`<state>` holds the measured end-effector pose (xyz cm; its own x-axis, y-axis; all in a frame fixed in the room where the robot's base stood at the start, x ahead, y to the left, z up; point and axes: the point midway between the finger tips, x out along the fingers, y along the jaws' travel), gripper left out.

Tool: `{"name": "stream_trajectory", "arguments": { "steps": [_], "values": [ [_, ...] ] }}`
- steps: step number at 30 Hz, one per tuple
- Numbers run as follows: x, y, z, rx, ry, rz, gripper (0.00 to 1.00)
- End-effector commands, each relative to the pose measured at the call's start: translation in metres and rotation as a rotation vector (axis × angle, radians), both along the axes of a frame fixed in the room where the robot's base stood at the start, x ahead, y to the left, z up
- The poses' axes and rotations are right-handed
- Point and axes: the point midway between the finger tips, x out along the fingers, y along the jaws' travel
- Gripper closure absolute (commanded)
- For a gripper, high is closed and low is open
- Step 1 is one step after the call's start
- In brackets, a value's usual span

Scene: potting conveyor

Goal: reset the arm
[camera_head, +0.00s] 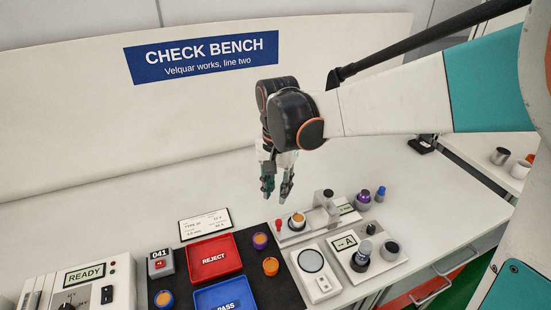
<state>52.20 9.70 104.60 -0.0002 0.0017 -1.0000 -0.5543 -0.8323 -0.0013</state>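My gripper (276,196) hangs from my arm, which reaches in from the right of the head view. Its fingers point down. The two dark fingertips are apart with nothing between them. It is above the bench (165,210), behind and above the test fixture. None of the objects on the bench touches it in this view.
Below are a red REJECT tray (212,258), a blue PASS tray (235,296), a READY box (85,277), a counter (160,262), a clamp fixture (328,208) and a meter (345,242). Several orange-and-purple parts lie around. The bench's back left is clear.

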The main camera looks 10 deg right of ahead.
Motion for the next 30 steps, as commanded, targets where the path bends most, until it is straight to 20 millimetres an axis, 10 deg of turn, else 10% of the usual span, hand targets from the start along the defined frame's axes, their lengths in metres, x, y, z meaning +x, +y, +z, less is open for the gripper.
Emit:
{"name": "stream_trajectory", "arguments": {
  "steps": [8,30],
  "values": [
    [-0.01,-0.008,0.009,0.005,-0.031,0.028,0.75],
    [-0.128,-0.082,0.059,-0.093,-0.482,0.446,0.75]
  ]
}}
